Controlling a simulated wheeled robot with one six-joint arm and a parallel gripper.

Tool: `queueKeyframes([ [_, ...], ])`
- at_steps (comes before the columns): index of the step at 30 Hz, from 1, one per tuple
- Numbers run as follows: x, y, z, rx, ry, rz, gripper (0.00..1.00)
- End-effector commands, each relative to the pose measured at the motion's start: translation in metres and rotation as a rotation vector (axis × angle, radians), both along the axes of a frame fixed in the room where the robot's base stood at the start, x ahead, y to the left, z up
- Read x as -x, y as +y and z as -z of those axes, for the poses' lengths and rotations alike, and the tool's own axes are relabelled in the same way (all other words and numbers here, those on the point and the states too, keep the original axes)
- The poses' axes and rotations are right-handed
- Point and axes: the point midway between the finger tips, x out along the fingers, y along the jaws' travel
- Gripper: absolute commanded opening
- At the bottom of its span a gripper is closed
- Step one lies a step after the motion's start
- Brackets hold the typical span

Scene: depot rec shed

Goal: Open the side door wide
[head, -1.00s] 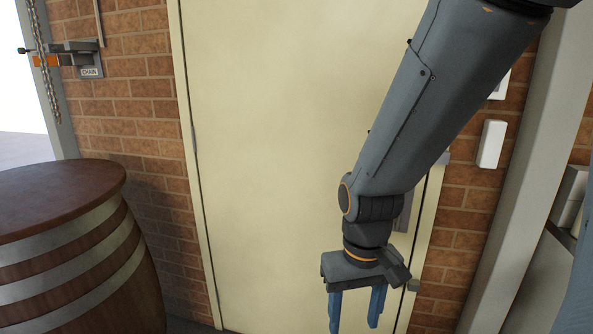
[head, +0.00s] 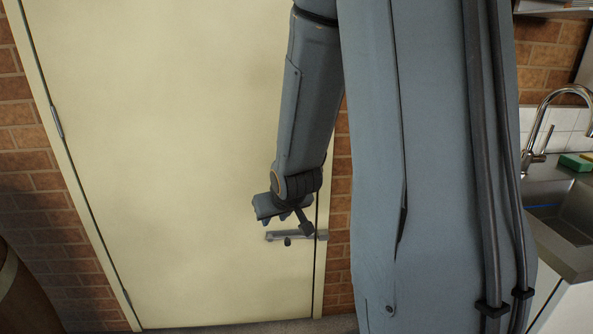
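The side door (head: 160,180) is a cream panel that looks shut in its frame, with hinges along its left edge. Its lever handle (head: 290,236) is a grey horizontal bar low on the right side, with a small dark knob just below it. My gripper (head: 284,212) is just above the handle in the picture and seems pointed toward the door. Its fingers are mostly hidden behind its own body, so their opening does not show. I cannot tell whether it touches the handle.
A wooden barrel (head: 25,300) stands at the lower left, near the hinge side. A counter with a sink (head: 565,210) and a tap (head: 540,130) is at the right. A brick wall (head: 30,170) flanks the door. Bare floor shows below the door.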

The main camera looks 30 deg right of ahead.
Motion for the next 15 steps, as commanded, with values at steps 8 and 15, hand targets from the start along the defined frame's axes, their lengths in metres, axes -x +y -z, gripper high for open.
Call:
queueKeyframes([
  [8, -0.073, -0.094, -0.008, 0.077, -0.458, 0.059, 0.29],
  [15, -0.084, -0.147, -0.034, 0.13, -0.775, 0.082, 0.29],
])
